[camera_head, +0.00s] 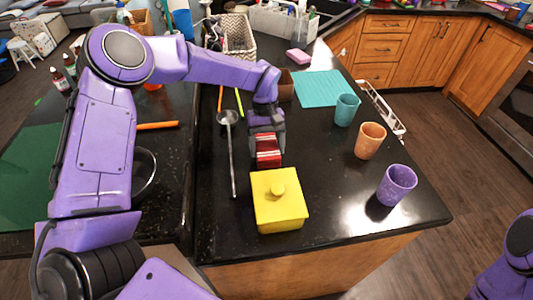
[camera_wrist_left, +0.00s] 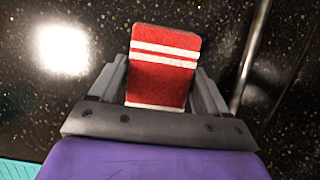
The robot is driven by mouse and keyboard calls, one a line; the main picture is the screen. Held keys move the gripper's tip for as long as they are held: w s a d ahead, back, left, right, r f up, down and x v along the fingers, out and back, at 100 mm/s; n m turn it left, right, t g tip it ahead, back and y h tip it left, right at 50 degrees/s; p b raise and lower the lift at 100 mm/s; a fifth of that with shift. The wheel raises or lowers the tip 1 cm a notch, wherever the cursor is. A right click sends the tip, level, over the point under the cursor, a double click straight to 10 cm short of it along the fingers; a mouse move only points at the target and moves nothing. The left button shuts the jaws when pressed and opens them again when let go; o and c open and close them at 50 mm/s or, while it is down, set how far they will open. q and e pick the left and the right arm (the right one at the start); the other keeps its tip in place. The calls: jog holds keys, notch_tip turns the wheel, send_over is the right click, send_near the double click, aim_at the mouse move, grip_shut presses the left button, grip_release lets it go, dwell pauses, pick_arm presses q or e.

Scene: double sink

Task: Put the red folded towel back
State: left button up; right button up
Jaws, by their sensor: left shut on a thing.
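The red folded towel (camera_head: 268,153) with white stripes is in my left gripper (camera_head: 267,148), over the black counter just behind the yellow lidded box. In the left wrist view the towel (camera_wrist_left: 164,68) stands between the two fingers of the left gripper (camera_wrist_left: 165,85), which is shut on it. I cannot tell for sure whether the towel's lower edge touches the counter. Of my right arm only a purple part shows at the lower right edge; its gripper is out of view.
A yellow lidded box (camera_head: 279,203) stands in front of the towel. A ladle (camera_head: 232,155) lies to its left. A teal cup (camera_head: 346,109), an orange cup (camera_head: 370,140) and a purple cup (camera_head: 396,185) stand to the right. A teal cloth (camera_head: 318,88) lies behind. Counter between box and cups is clear.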

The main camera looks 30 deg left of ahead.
aim_at(271, 138)
pick_arm(q)
jog(key=shift+w+f, duration=0.8)
jog(key=shift+w, duration=0.35)
jog(key=shift+c, duration=0.4)
jog(key=shift+w+a, duration=0.1)
jog(key=shift+w, duration=0.25)
jog(key=shift+c, duration=0.5)
jog(key=o, duration=1)
jog(key=shift+s+r, duration=0.1)
jog(key=shift+s, duration=0.1)
jog(key=shift+o, duration=0.4)
jog(key=shift+s+r, duration=0.5)
jog(key=shift+s, duration=0.35)
jog(key=shift+w+a+r, duration=0.1)
jog(key=shift+w+r, duration=0.05)
jog(key=shift+w, duration=0.2)
jog(key=v, duration=0.3)
jog(key=shift+w+r+b, duration=0.15)
jog(key=shift+w+b, duration=0.25)
jog(key=shift+w, duration=0.1)
jog(key=v, duration=0.7)
jog(key=shift+s+r, duration=0.15)
jog(key=shift+r, duration=0.25)
pick_arm(e)
jog(key=shift+w+f, duration=0.35)
jog(key=shift+f, duration=0.25)
jog(key=shift+w+f, duration=0.35)
jog(key=shift+f, duration=0.25)
pick_arm(q)
jog(key=shift+s+a, duration=0.1)
